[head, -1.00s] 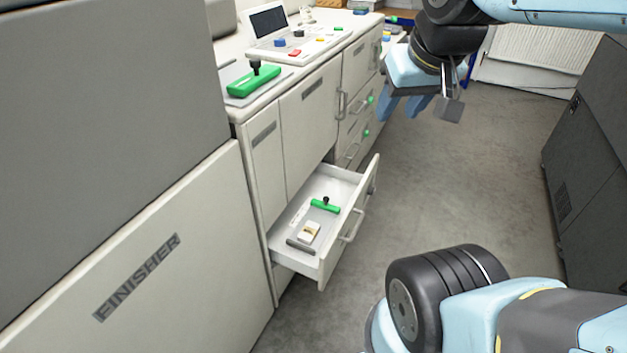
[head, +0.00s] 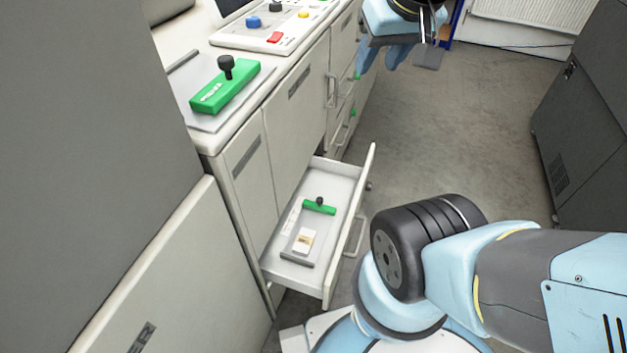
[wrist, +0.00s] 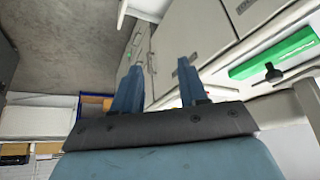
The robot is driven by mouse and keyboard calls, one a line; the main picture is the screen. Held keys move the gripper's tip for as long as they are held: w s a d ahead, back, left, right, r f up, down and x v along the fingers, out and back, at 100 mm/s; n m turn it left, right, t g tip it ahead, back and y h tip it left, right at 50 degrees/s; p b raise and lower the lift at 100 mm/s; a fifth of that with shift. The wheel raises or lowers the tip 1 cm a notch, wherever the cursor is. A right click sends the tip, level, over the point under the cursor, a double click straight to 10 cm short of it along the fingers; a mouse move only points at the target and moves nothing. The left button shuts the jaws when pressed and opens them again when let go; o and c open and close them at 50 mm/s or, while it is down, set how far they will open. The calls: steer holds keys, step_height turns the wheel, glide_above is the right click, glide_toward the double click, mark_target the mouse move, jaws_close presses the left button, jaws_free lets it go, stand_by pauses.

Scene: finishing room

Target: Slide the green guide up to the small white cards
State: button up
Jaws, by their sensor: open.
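A green guide (head: 319,207) with a black knob lies across a grey track in the open drawer (head: 335,275). A small stack of white cards (head: 304,241) sits in the same drawer, nearer the front of the picture, with a clear gap between it and the guide. A larger green guide (head: 225,87) with a black knob lies on the counter top; a green guide also shows in the wrist view (wrist: 275,54). My gripper (head: 377,66) is open and empty, above the floor beyond the drawer. Its two blue fingers show apart in the wrist view (wrist: 160,84).
A control panel (head: 270,32) with coloured buttons stands on the counter. The drawer juts out from the cabinet, with a handle (head: 354,236) on its outer side. A dark grey machine (head: 588,120) stands at the right. The floor (head: 470,130) between is clear.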

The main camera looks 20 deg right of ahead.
steer(key=shift+o, duration=1.3)
steer(key=shift+w, duration=0.3)
steer(key=m+g+y, duration=0.4)
steer(key=m+g, duration=0.1)
steer(key=m, duration=0.4)
glide_above(320, 198)
steer(key=d, duration=0.2)
step_height(320, 198, down, 27)
steer(key=d+f+m+g, duration=0.15)
steer(key=f+m, duration=0.25)
steer(key=f, duration=1.1)
steer(key=d+f+m, duration=0.2)
steer(key=f+m, duration=0.1)
steer(key=f, duration=1.1)
steer(key=shift+y, duration=0.3)
steer(key=x, duration=0.9)
steer(key=w+x, duration=0.1)
steer(key=x, duration=0.4)
steer(key=shift+d+f, duration=0.15)
steer(key=shift+f, duration=0.15)
steer(key=shift+c, duration=0.2)
